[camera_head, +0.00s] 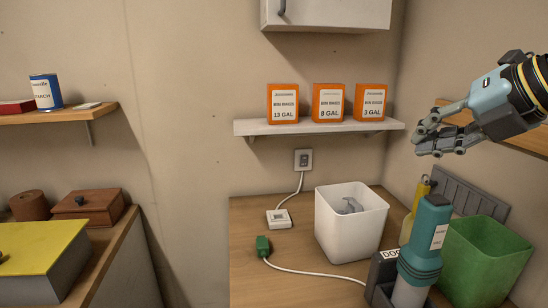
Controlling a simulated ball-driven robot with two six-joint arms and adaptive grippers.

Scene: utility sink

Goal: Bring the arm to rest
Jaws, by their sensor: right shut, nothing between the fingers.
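My right gripper (424,139) is at the upper right, its arm coming in from the right edge. Its fingers are together and empty, pointing left, apart from any object. It shows just right of the white shelf's end and above the wooden counter. My left gripper is not in view.
Three orange bin bag boxes (328,101) stand on the white shelf (250,128). A wooden shelf (510,138) lies behind my right arm.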

